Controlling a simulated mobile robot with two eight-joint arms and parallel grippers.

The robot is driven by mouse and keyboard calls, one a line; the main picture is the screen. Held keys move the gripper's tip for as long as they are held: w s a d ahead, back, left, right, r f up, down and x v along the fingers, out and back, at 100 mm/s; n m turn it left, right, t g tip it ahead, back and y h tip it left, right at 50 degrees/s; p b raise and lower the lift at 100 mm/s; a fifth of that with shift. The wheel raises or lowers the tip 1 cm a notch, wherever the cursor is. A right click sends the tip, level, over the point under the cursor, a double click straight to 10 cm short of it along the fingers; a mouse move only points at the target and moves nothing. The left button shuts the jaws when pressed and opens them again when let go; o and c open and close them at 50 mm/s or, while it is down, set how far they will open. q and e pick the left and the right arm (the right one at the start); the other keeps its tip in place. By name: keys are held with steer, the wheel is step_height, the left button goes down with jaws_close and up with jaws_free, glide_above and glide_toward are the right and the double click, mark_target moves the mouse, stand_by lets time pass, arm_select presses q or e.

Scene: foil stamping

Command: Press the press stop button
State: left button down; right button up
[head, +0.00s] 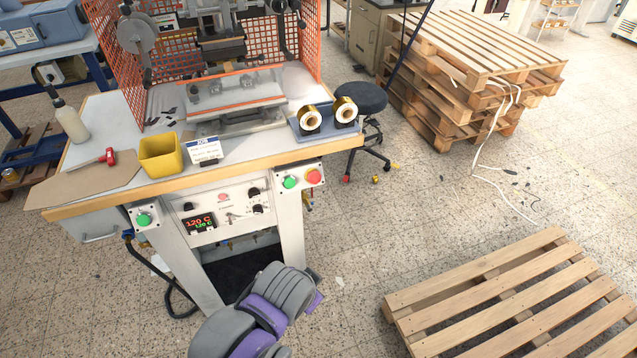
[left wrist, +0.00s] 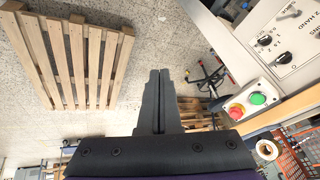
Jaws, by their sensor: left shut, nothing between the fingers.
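The press stop button (head: 314,176) is a red mushroom knob on a white box at the right end of the press front. It also shows in the left wrist view (left wrist: 237,112), right of the fingers. A green button (head: 290,182) sits beside it on the same box. My left gripper (left wrist: 160,72) is shut and empty, its fingers apart from the button. In the head view my grey and purple left arm is low in front of the press; its fingertips are hard to make out there. My right gripper is in neither view.
The control panel (head: 227,208) has a display and knobs. Another green button (head: 144,219) is at its left. Foil rolls (head: 309,120), a yellow bin (head: 160,153) and a sign (head: 205,149) stand on the table. A pallet (head: 520,292) lies right; floor between is clear.

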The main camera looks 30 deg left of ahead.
mark_target(315, 179)
arm_select(q)
steer(key=w+a+r+m+t+y+b, duration=0.1)
steer(key=w+a+r+m+y+b, duration=0.1)
steer(key=w+m, duration=0.7)
steer(key=w+a+r+m+t+y+b, duration=0.2)
steer(key=w+r+m+y, duration=0.3)
steer(key=w+m, duration=0.4)
steer(key=m+y+b, duration=0.1)
steer(key=m, duration=0.5)
steer(key=shift+a+r, duration=0.3)
steer(key=shift+w, duration=0.15)
steer(key=b+x, duration=0.1)
steer(key=x, duration=1.3)
steer(key=shift+w+d, duration=0.1)
